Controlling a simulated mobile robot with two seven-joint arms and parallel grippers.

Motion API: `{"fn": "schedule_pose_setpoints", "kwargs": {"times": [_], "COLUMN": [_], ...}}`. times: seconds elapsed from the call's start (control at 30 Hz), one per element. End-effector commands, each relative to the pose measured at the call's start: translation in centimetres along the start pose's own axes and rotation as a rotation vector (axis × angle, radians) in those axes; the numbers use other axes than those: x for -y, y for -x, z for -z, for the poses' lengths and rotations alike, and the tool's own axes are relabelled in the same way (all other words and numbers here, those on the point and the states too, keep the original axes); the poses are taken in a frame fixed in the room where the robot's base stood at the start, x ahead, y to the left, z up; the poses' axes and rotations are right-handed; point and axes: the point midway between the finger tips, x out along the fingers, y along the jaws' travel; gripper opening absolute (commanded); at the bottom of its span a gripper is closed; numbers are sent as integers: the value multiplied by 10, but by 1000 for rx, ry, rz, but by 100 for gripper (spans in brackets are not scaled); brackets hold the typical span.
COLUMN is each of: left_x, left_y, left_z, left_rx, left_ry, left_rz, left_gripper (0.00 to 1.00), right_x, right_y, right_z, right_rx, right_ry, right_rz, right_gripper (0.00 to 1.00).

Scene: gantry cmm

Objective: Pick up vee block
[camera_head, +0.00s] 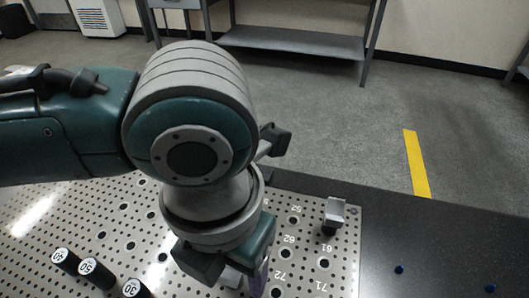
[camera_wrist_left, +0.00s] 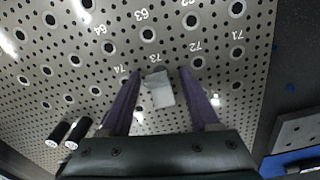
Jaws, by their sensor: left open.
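A small light grey block (camera_wrist_left: 158,90), which looks like the vee block, sits on the perforated metal plate near the number 73 in the left wrist view. My left gripper (camera_wrist_left: 160,74) is open, with one purple finger on each side of the block. Gaps show between the fingers and the block, and I cannot tell how far above the plate the fingertips are. In the head view my left wrist hides most of this area; a pale piece (camera_head: 232,277) shows below it beside a purple finger. My right gripper is not in view.
The perforated plate (camera_head: 312,240) lies on a dark table (camera_head: 430,240). Another small grey block (camera_head: 335,213) stands near the plate's right corner. Several black cylinders with white numbered tops (camera_head: 95,271) stand at the lower left. A shelf (camera_head: 295,40) is against the wall.

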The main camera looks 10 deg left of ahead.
Motion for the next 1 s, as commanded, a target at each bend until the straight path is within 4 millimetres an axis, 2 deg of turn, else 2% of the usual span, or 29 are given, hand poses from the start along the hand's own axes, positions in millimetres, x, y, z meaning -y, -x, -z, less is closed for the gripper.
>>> {"fn": "schedule_pose_setpoints", "kwargs": {"times": [0.07,0.6,1.0], "left_x": [0,0,0], "left_y": [0,1,1], "left_z": [0,0,0], "left_rx": [0,1,1], "left_ry": [0,0,1], "left_rz": [0,0,0], "left_gripper": [59,0,0], "right_x": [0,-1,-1], "right_y": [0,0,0], "right_z": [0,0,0], "right_rx": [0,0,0], "right_ry": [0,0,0], "right_rz": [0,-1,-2], "right_gripper": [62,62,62]}}
